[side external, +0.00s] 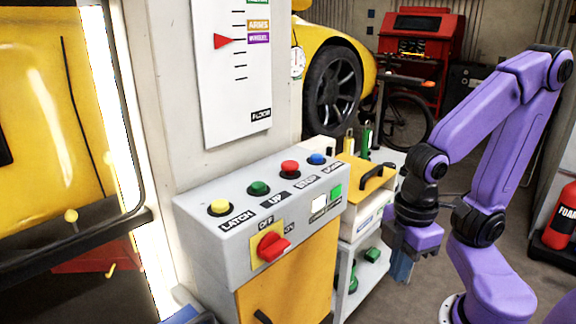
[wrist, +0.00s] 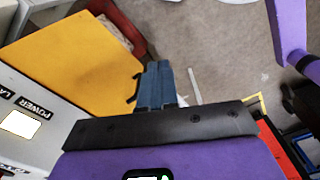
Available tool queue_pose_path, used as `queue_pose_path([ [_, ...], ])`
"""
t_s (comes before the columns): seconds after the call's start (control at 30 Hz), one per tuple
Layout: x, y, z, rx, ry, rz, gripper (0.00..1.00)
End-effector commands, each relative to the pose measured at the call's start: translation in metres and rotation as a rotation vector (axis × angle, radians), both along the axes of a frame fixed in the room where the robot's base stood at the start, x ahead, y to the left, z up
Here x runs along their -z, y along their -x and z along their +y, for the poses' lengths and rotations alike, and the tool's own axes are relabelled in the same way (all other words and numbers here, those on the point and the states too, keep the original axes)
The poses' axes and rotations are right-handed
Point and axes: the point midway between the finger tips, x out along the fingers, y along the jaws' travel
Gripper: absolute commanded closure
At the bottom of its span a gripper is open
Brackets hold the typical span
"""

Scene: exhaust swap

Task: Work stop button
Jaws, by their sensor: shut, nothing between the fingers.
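The stop button (side external: 290,168) is red and sits on the sloped top of the grey control box (side external: 215,240), above a label that reads STOP. A green button (side external: 258,188) above the UP label is to its left, and a blue button (side external: 317,159) is to its right. My gripper (side external: 402,268) is to the right of the box, pointing down, lower than the buttons and apart from them. Its blue-grey fingers (wrist: 157,84) are together and empty in the wrist view. The stop button is not in the wrist view.
A cart (side external: 372,205) with tools stands between the box and my gripper. A fire extinguisher (side external: 562,215) is far right.

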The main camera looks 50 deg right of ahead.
Motion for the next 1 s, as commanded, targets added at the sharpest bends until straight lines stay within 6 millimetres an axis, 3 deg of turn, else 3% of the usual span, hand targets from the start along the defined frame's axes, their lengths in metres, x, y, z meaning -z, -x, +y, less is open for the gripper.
queue_pose_path([
  [0.33, 0.0, 0.0, 0.0, 0.0, 0.0, 0.0, 1.0],
  [0.37, 0.0, 0.0, 0.0, 0.0, 0.0, 0.0, 0.94],
  [0.53, -0.009, -0.011, 0.006, 0.024, -0.013, 0.002, 0.38],
  [0.57, -0.013, -0.016, 0.009, 0.034, -0.02, 0.002, 0.28],
  [0.8, -0.07, -0.088, 0.024, 0.142, -0.1, 0.0, 0.28],
  [1.0, -0.124, -0.153, 0.011, 0.217, -0.174, -0.028, 0.28],
])
